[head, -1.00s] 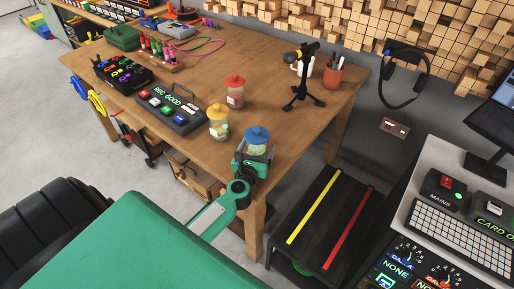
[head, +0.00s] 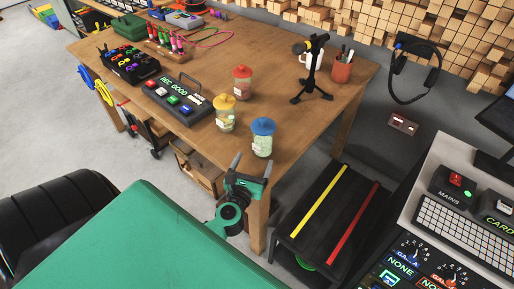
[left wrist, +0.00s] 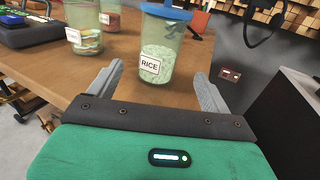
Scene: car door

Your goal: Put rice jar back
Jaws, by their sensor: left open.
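The rice jar (head: 262,143) is a clear jar with a blue lid, standing upright near the table's front right corner. In the left wrist view the jar (left wrist: 158,50) shows pale grains and a label reading RICE. My left gripper (head: 250,167) is open and empty at the table edge, just in front of the jar. In the left wrist view its two fingers (left wrist: 155,85) are spread wide, with the jar beyond them, apart from both. My right gripper is not in view.
A yellow-lidded jar (head: 225,113) and a red-lidded jar (head: 242,82) stand behind to the left on the wooden table (head: 200,60). A microphone on a tripod (head: 312,70) and a pen cup (head: 342,69) stand farther back. A black step stool (head: 325,210) is at right.

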